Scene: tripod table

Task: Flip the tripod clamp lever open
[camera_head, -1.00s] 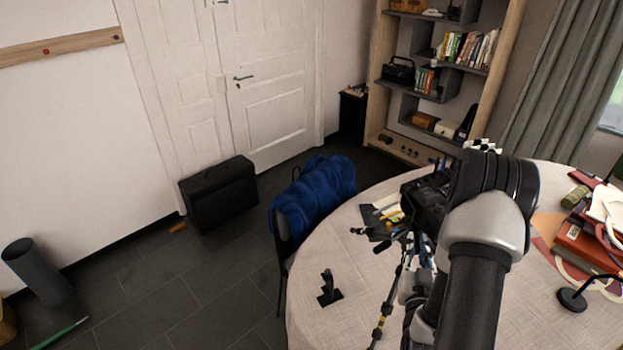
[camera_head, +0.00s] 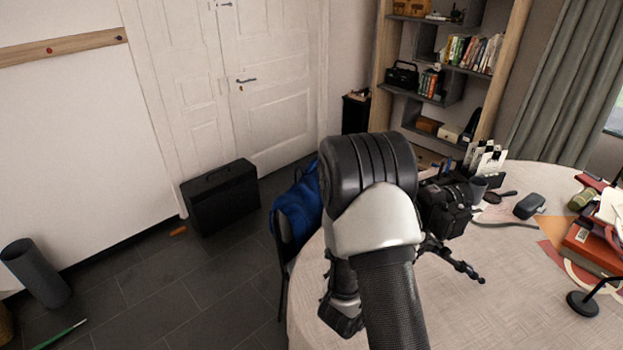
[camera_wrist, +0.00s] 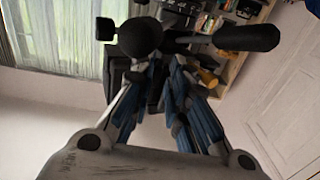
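In the wrist view, dark tripod parts fill the area at and beyond my fingertips: a round black knob (camera_wrist: 140,38) and a thick black handle (camera_wrist: 247,38) pointing right. A small orange-yellow piece (camera_wrist: 208,77) shows beside the right finger; I cannot tell whether it is the clamp lever. My gripper (camera_wrist: 165,72) has its blue-padded fingers apart, with dark parts showing between the tips; contact cannot be made out. In the head view, dark tripod legs (camera_head: 457,262) show on the table right of my arm. My arm hides the gripper and the rest of the tripod there.
The round, cloth-covered table (camera_head: 500,295) has a black camera-like item (camera_head: 445,208) behind the legs. Red books (camera_head: 590,243) and a black lamp base (camera_head: 582,303) are at right. A chair with a blue jacket (camera_head: 297,212) stands left. The table's front right is clear.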

